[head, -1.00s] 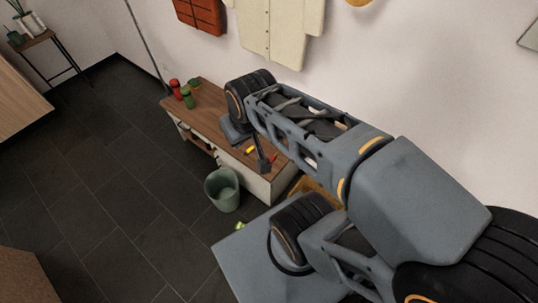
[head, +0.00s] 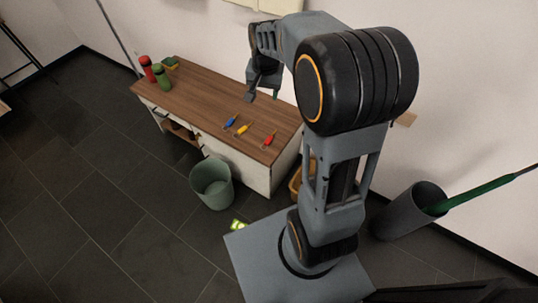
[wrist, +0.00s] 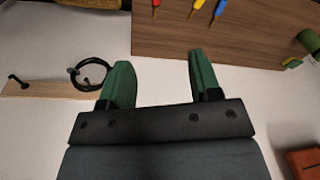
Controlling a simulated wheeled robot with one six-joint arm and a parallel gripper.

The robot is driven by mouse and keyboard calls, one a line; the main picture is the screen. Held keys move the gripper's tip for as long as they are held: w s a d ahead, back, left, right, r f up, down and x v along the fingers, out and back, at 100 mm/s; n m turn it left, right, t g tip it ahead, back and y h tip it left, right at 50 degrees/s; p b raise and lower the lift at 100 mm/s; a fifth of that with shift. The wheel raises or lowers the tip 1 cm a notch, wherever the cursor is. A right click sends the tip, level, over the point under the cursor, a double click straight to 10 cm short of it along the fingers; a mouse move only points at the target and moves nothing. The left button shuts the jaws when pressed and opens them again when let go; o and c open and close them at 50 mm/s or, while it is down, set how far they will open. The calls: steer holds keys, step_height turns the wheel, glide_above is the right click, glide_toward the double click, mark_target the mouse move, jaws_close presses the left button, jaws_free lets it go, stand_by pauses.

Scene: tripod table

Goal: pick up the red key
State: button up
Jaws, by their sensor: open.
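The red key (head: 268,140) lies on the wooden top of the cabinet (head: 205,105), near its right front. The yellow key (head: 245,128) and blue key (head: 231,122) lie to its left. My gripper (head: 263,93) is open and empty, raised near the wall behind the keys and apart from the red key. In the wrist view the two green fingers (wrist: 160,62) are spread with nothing between them. The red key (wrist: 156,4) is cut off at the top edge there, beyond the fingers, with the yellow key (wrist: 197,5) and blue key (wrist: 219,8) to its right.
A red bottle (head: 147,70) and a green bottle (head: 161,76) stand at the cabinet's left end. A green bin (head: 212,186) is on the floor in front. A wall rail (wrist: 50,88) with a black coil (wrist: 91,74) shows in the wrist view.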

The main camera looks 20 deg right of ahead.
steer(key=w+d+f+m+b, duration=0.1)
steer(key=w+d+f+b, duration=0.15)
steer(key=f, duration=0.45)
steer(key=w+d+f+m+g+b, duration=0.1)
steer(key=w+f+b, duration=0.1)
steer(key=f+b, duration=0.35)
steer(key=w+d+f+m+b, duration=0.1)
steer(key=w+f+m, duration=0.15)
steer(key=f, duration=0.55)
steer(key=b, duration=0.3)
glide_above(269, 138)
steer(key=shift+n, duration=0.35)
steer(key=f, duration=0.7)
steer(key=shift+s+f, duration=0.2)
steer(key=shift+f, duration=0.2)
steer(key=shift+w+f+b, duration=0.1)
steer(key=shift+f+b, duration=1.55)
steer(key=shift+f, duration=1.4)
steer(key=shift+c, duration=0.4)
steer(key=c, duration=0.9)
